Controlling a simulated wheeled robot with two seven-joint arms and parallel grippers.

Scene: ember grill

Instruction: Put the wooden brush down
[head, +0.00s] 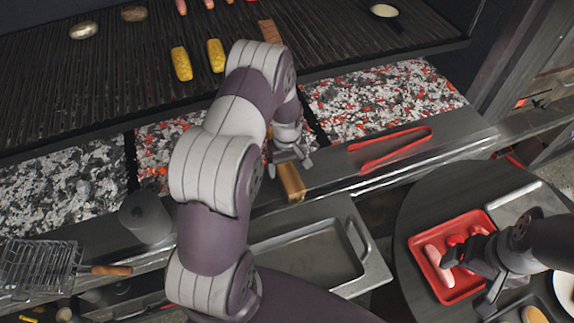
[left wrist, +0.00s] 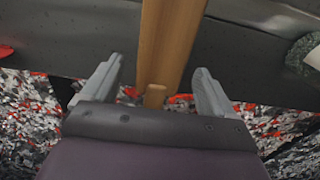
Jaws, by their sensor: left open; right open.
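The wooden brush (head: 291,182) lies on the grill's metal front ledge (head: 330,172), its handle pointing toward the front edge. My left arm hides much of it. My left gripper (head: 290,158) is open just above the brush. In the left wrist view the brush's wooden handle (left wrist: 168,45) runs between the open fingers of my left gripper (left wrist: 155,90), with a gap on both sides. My right gripper (head: 467,280) is open over the red tray (head: 418,243) at the right, near a pink sausage (head: 437,265).
Red tongs (head: 390,150) lie on the ledge to the right of the brush. Glowing coals (head: 380,98) lie behind it. A grey canister (head: 146,217) and a wire basket (head: 38,266) are at the left. An empty metal pan (head: 310,250) sits in front, below the ledge.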

